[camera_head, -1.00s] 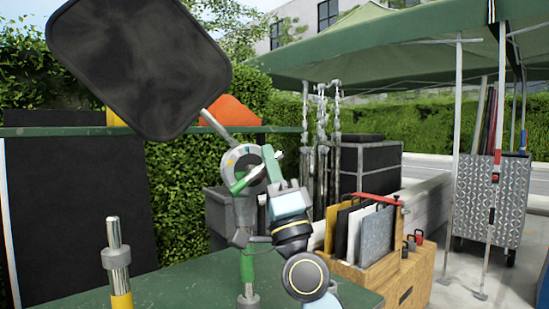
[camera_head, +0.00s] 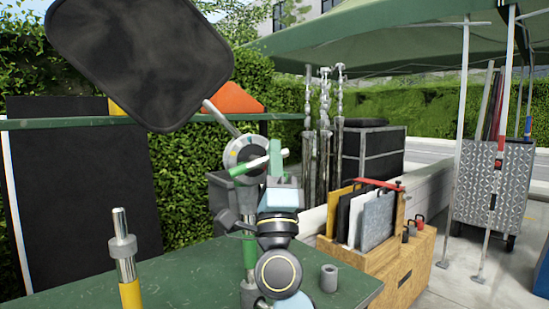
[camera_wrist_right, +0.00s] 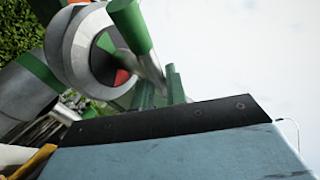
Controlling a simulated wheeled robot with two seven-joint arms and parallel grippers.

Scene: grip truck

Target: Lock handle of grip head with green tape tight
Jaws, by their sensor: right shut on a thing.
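The grip head (camera_head: 245,152) is a round grey disc with green tape on top of a stand. It holds the rod of a large black flag (camera_head: 140,60). Its handle (camera_head: 248,166), green with a pale end, crosses the disc at a slant, with its right end higher. My right gripper (camera_head: 277,158), with green fingers and a pale blue body, is shut on the handle near that right end. In the right wrist view the handle (camera_wrist_right: 128,22) runs down to the gripper's fingers (camera_wrist_right: 160,88); the contact is partly hidden. My left gripper is not in view.
The stand rises from a green table (camera_head: 190,265). A second post with a yellow band (camera_head: 124,255) stands at the left, and a small grey cylinder (camera_head: 328,278) sits at the right. A wooden crate of coloured boards (camera_head: 385,260) is beyond the table.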

